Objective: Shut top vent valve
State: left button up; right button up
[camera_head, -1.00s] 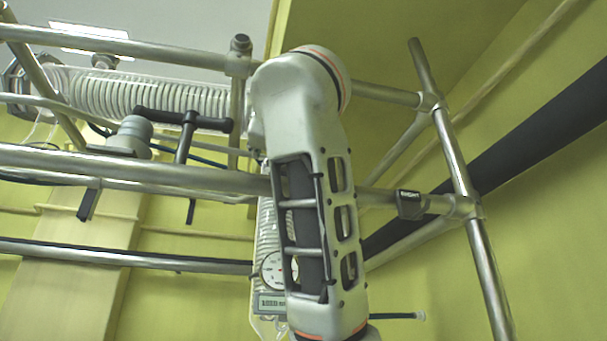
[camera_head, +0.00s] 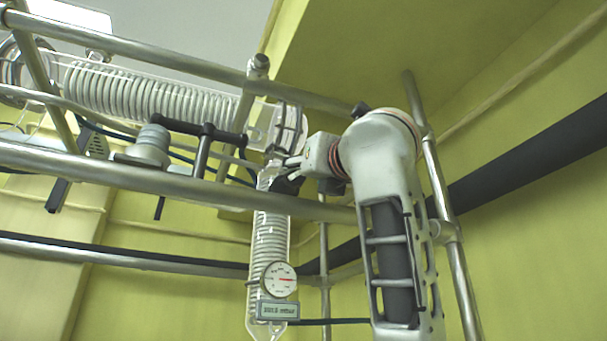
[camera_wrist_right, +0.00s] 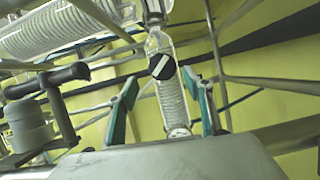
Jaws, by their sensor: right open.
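In the right wrist view a round black valve knob with a white bar (camera_wrist_right: 162,66) sits on the glass piece above the upright coil condenser. The bar runs at a slant. My right gripper (camera_wrist_right: 161,76) is open, with its two teal fingers apart on either side of the knob's line and the knob seen beyond the tips. No contact shows. In the head view my right gripper (camera_head: 287,172) points left near the top of the upright condenser, and its dark fingers and wrist largely hide the knob there. My left gripper is not in view.
Steel frame rails (camera_head: 170,180) cross in front of and behind the glassware. A black T-shaped handle (camera_head: 205,131) stands to the left. The upright glass condenser (camera_head: 269,235) carries a round gauge (camera_head: 279,279) and a small display (camera_head: 277,310). A horizontal coil condenser (camera_head: 150,95) lies behind.

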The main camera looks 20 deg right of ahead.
aim_at(296, 177)
jog(key=p+x, duration=0.2)
jog(key=x, duration=0.2)
jog(key=shift+w+d+r, duration=0.1)
jog(key=shift+w+d, duration=0.05)
jog(key=shift+d, duration=0.05)
jog(key=p+x, duration=0.1)
jog(key=x, duration=0.2)
jog(key=shift+w+a+p, duration=0.1)
jog(key=shift+w+p, duration=0.2)
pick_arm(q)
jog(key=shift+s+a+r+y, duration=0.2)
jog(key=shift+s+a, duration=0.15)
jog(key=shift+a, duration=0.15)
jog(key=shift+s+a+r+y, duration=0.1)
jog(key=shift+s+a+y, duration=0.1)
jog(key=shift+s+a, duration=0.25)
pick_arm(e)
jog(key=shift+c, duration=1.4)
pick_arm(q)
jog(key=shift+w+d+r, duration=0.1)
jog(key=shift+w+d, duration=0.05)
pick_arm(e)
jog(key=c, duration=0.8)
